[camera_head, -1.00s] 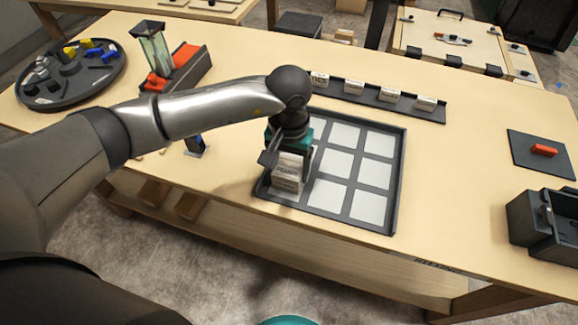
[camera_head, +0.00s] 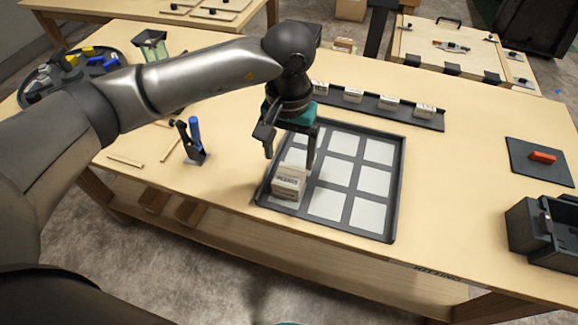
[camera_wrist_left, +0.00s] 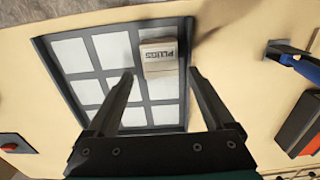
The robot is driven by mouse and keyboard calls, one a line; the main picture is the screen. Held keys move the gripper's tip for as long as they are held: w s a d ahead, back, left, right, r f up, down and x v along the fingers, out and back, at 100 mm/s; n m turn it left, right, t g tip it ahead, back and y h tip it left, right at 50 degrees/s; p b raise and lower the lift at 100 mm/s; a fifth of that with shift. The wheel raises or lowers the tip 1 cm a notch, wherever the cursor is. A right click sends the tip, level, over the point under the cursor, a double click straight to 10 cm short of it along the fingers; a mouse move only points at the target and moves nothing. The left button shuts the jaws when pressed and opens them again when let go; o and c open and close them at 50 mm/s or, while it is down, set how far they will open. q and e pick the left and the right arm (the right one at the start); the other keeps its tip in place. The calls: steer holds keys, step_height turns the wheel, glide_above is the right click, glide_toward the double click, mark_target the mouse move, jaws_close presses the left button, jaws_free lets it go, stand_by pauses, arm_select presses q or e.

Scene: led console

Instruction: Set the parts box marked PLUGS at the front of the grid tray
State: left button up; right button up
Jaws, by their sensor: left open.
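The parts box marked PLUGS (camera_head: 289,182) is a small whitish box. It stands in the front left cell of the dark grid tray (camera_head: 398,190). In the left wrist view the box (camera_wrist_left: 159,58) shows its PLUGS label, and the tray (camera_wrist_left: 45,60) has white cells. My left gripper (camera_head: 288,152) is open and empty, just above and behind the box. In the left wrist view its fingers (camera_wrist_left: 160,75) are spread apart, with the box beyond their tips. My right gripper is not in view.
A dark rack (camera_head: 368,102) with several small boxes lies behind the tray. A blue-handled tool (camera_head: 194,143) stands left of the tray. A black bin (camera_head: 545,235) and a red part on a dark mat (camera_head: 540,157) are at the right.

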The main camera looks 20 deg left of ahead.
mark_target(289, 176)
arm_select(q)
step_height(289, 176, up, 4)
